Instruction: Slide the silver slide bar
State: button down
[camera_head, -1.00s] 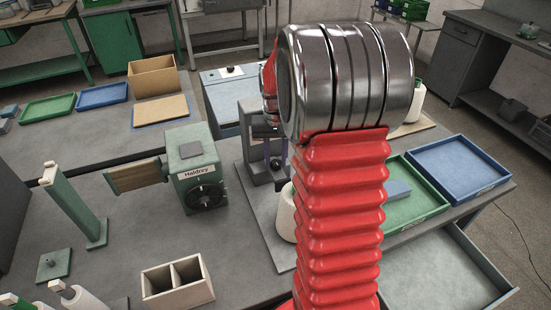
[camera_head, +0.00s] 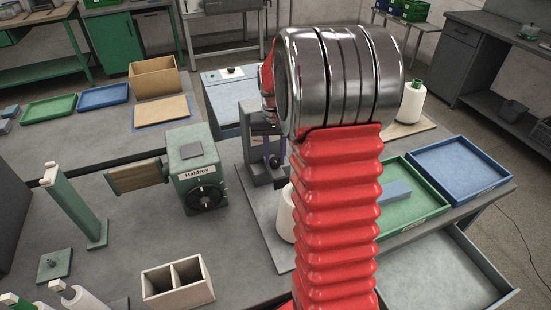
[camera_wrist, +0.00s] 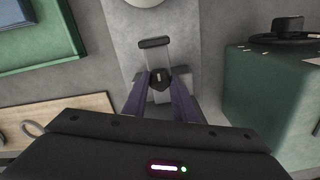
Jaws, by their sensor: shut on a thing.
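The cone winder (camera_head: 251,150) is a grey upright unit on a grey base plate, partly behind my red arm in the head view. In the wrist view, a thin silver bar (camera_wrist: 146,58) runs from a dark crosspiece (camera_wrist: 153,42) toward a small dark block (camera_wrist: 159,78). My gripper (camera_wrist: 159,84) has its purple fingers closed in on this dark block, at the near end of the silver bar. In the head view the fingers are largely hidden by my arm, and the contact cannot be seen there.
A green machine box (camera_head: 195,168) stands left of the winder. A white cone (camera_head: 286,212) is on the base plate, partly hidden. A green tray (camera_head: 413,207) and a blue tray (camera_head: 458,167) lie to the right. A divided box (camera_head: 177,284) is in front.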

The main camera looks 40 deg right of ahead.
aim_at(274, 159)
jog(key=shift+w+r, duration=0.1)
jog(key=shift+w, duration=0.15)
jog(key=c, duration=1.7)
grip_release()
jog(key=shift+o, duration=1.3)
notch_tip(274, 159, up, 14)
jog(key=shift+f, duration=0.2)
